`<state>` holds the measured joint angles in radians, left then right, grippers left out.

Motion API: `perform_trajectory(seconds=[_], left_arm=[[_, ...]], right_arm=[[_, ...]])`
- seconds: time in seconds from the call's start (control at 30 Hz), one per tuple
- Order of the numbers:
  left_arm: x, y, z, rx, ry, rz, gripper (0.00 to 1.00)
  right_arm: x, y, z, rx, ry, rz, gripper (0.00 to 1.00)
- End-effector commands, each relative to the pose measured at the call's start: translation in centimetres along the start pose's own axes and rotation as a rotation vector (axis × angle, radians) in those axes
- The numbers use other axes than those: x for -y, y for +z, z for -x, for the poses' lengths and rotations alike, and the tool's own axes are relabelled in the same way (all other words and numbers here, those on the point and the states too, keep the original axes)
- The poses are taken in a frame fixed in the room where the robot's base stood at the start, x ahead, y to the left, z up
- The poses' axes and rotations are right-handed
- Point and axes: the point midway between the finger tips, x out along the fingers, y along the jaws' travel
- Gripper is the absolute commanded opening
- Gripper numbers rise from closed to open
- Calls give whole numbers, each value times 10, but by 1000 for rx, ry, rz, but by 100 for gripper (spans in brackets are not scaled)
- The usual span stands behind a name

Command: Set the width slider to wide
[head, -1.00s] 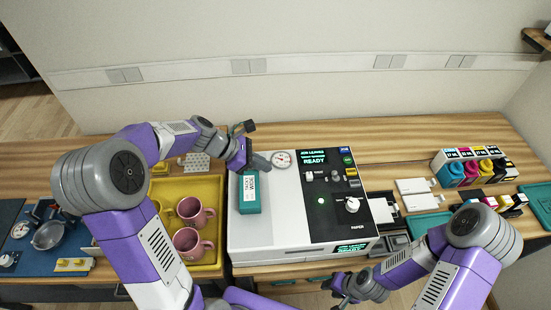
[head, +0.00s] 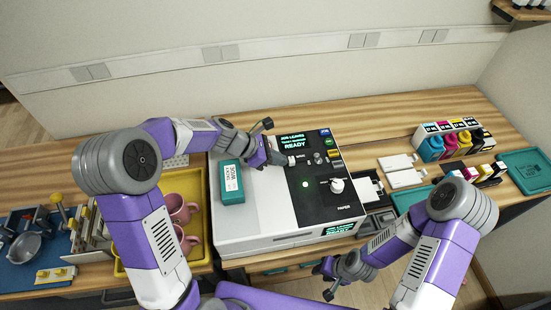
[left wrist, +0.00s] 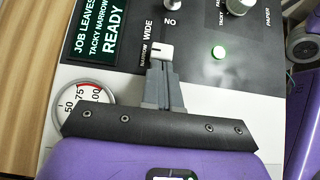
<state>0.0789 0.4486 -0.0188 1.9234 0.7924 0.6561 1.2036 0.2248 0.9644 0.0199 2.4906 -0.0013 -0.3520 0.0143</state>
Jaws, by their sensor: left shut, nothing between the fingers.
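The width slider is a white knob (left wrist: 160,51) in the left wrist view, beside the word NARROW, with WIDE printed further up. In the head view the slider knob (head: 292,160) sits at the left of the machine's black panel (head: 325,200). My left gripper (left wrist: 158,66) is shut and empty, its fingertips right at the knob's near side; I cannot tell whether they touch. In the head view the left gripper (head: 283,160) reaches over the panel's left edge. My right gripper (head: 325,281) looks open and empty, low in front of the machine.
The display (left wrist: 100,30) reads JOB LEAVES TACKY NARROW READY. A small upright knob (left wrist: 170,6) stands beyond the slider, and a round gauge (left wrist: 83,100) lies left of my fingers. A teal box (head: 231,183) sits on the machine; pink mugs (head: 181,208) stand in a yellow tray (head: 199,258).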

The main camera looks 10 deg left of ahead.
Motion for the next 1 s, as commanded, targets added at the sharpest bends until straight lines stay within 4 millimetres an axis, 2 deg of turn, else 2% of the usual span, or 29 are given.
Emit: perform_trajectory(seconds=[0.17,0.4,0.5,0.83,1.0], left_arm=[[0,3,-2,0,-2,-1,0],[1,28,-28,0,-4,-3,0],[1,32,-33,1,-3,-1,0],[2,32,-34,3,-6,-4,0],[-1,20,-20,3,-4,-3,0]], right_arm=[[1,0,2,0,0,0,36],[5,1,13,0,0,0,36],[5,0,13,0,0,0,36],[5,1,12,0,0,0,36],[5,1,14,0,0,0,36]])
